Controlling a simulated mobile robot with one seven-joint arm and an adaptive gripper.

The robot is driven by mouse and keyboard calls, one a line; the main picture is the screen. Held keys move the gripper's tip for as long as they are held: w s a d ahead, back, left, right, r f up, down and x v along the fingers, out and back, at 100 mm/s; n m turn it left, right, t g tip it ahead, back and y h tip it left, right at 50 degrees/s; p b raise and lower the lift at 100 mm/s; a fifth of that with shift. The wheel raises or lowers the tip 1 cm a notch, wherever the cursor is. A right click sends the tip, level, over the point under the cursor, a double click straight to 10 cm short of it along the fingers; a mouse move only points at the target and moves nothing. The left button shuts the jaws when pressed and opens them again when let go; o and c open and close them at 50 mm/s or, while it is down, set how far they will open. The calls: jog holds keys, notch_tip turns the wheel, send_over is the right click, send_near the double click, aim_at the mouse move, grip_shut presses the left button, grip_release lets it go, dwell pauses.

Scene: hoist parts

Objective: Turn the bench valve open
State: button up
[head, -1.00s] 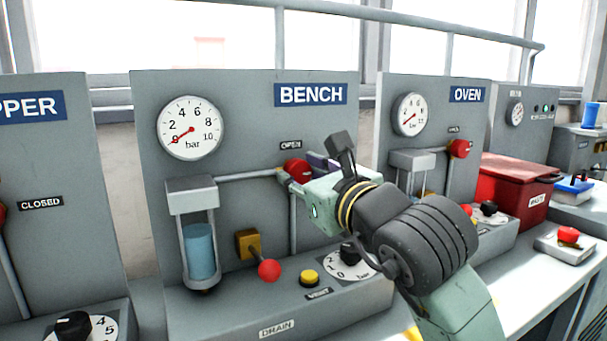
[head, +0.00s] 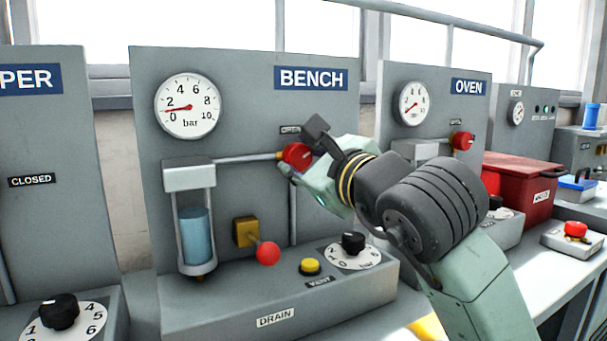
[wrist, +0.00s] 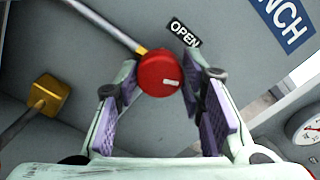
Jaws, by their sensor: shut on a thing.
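The bench valve is a red round knob (head: 297,154) on a pipe on the BENCH panel (head: 240,140). In the wrist view the red knob (wrist: 158,70) sits between my two fingers, with a small white mark on its face. My gripper (wrist: 161,80) is shut on the knob, one purple-padded finger on each side. In the head view my gripper (head: 304,157) reaches it from the right and hides part of it. An OPEN label (wrist: 185,33) is beside the knob. The bench gauge (head: 188,106) needle points between 0 and 2.
A yellow lever with a red ball (head: 266,253), a yellow vent button (head: 310,266) and a black dial knob (head: 353,242) are below the valve. A filter bowl (head: 195,236) is left of it. The OVEN panel (head: 440,90) stands close on the right.

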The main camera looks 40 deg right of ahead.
jog(key=n+b, duration=0.3)
jog(key=n, duration=0.3)
jog(key=shift+f+b, duration=0.2)
jog(key=shift+b, duration=0.15)
jog(key=n+b, duration=0.1)
jog(key=n, duration=0.5)
jog(key=shift+n+b, duration=0.3)
jog(key=shift+b, duration=0.1)
jog(key=o, duration=1.1)
jog(key=shift+o, duration=0.2)
jog(key=shift+s, duration=0.15)
jog(key=v, duration=0.7)
jog(key=shift+s+a, duration=0.1)
jog(key=shift+o, duration=1.3)
